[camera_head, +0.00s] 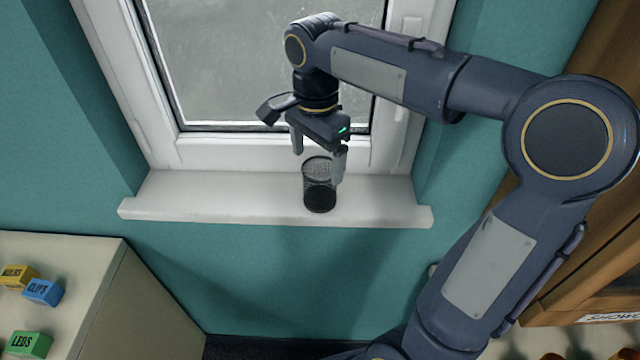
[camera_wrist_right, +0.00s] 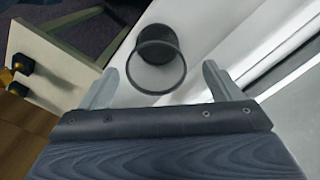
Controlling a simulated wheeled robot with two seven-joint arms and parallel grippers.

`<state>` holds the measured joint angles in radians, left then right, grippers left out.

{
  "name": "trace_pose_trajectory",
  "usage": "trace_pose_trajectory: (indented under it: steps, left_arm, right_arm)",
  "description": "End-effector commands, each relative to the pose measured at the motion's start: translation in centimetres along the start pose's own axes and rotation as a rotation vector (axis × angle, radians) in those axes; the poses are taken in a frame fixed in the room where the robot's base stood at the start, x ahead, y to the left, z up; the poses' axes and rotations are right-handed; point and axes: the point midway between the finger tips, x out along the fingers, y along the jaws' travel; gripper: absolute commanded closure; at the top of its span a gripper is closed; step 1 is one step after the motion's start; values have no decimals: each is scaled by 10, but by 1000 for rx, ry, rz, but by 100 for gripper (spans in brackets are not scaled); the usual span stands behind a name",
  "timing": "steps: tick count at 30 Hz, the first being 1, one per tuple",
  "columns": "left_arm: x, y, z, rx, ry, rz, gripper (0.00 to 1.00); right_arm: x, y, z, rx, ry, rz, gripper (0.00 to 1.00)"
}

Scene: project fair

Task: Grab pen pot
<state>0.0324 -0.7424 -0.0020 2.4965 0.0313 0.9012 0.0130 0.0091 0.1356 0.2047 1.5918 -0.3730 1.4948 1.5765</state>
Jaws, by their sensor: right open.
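The pen pot (camera_head: 319,192) is a black mesh cup standing upright on the white window sill (camera_head: 240,198). In the right wrist view the pen pot (camera_wrist_right: 157,50) shows from above with its round rim, and it looks empty. My right gripper (camera_head: 320,165) is open just above the pot, one finger to each side in the picture. In the right wrist view the right gripper's fingers (camera_wrist_right: 160,85) are spread wide, with the pot's rim ahead of and between them. I cannot tell whether a finger touches the pot. My left gripper is not in view.
The window frame (camera_head: 150,110) rises right behind the sill. A cream cabinet (camera_head: 150,310) at lower left holds yellow, blue and green labelled blocks (camera_head: 42,291). A wooden shelf unit (camera_head: 590,270) stands at the right. The sill is clear on both sides of the pot.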

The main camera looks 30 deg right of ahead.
Motion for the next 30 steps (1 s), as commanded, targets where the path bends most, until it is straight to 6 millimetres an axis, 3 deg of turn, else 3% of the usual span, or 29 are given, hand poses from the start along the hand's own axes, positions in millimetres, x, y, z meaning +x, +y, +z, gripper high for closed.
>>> trace_pose_trajectory:
  steps: [9, 19, 30]
  left_arm:
    - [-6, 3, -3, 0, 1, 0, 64]
    - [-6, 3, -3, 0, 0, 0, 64]
    - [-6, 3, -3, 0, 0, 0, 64]
  right_arm:
    - [44, 2, -4, -2, -2, 3, 15]
    - [51, 2, -4, -2, -1, -2, 15]
    - [51, 2, -4, -2, -1, -2, 63]
